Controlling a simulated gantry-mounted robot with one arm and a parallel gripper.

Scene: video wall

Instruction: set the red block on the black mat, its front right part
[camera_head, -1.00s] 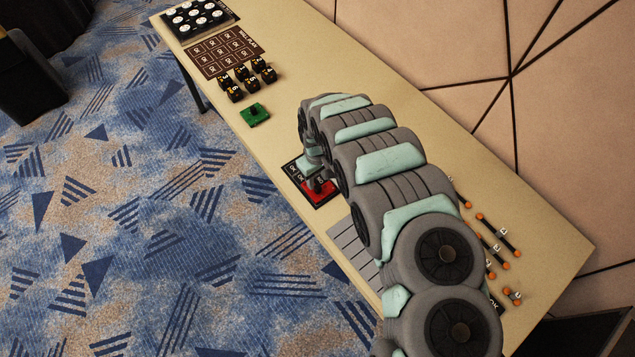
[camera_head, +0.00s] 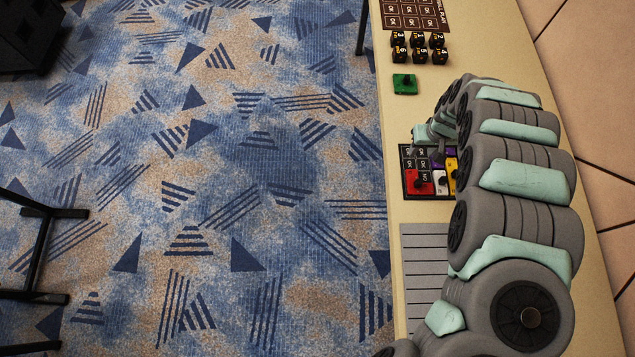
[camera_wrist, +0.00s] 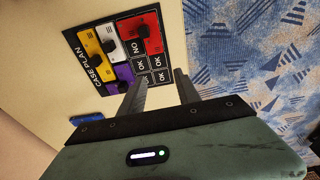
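The red block (camera_head: 418,182), with a dark knob on top, lies on the black mat (camera_head: 407,163), at its near left corner in the head view. In the wrist view the red block (camera_wrist: 146,37) sits at the mat's upper right corner, beside cells marked OK and NO on the mat (camera_wrist: 73,38). My gripper (camera_wrist: 160,84) is open and empty there, its fingers apart and clear of the red block. In the head view my gripper (camera_head: 437,157) is over the mat, partly hidden by my arm.
A white block (camera_head: 440,182), a yellow block (camera_head: 451,172) and a purple block (camera_head: 451,152) share the mat. A green block (camera_head: 405,84) and several black numbered cubes (camera_head: 419,47) stand farther back. A grey striped panel (camera_head: 424,270) lies nearer. The table's left edge is close to the mat.

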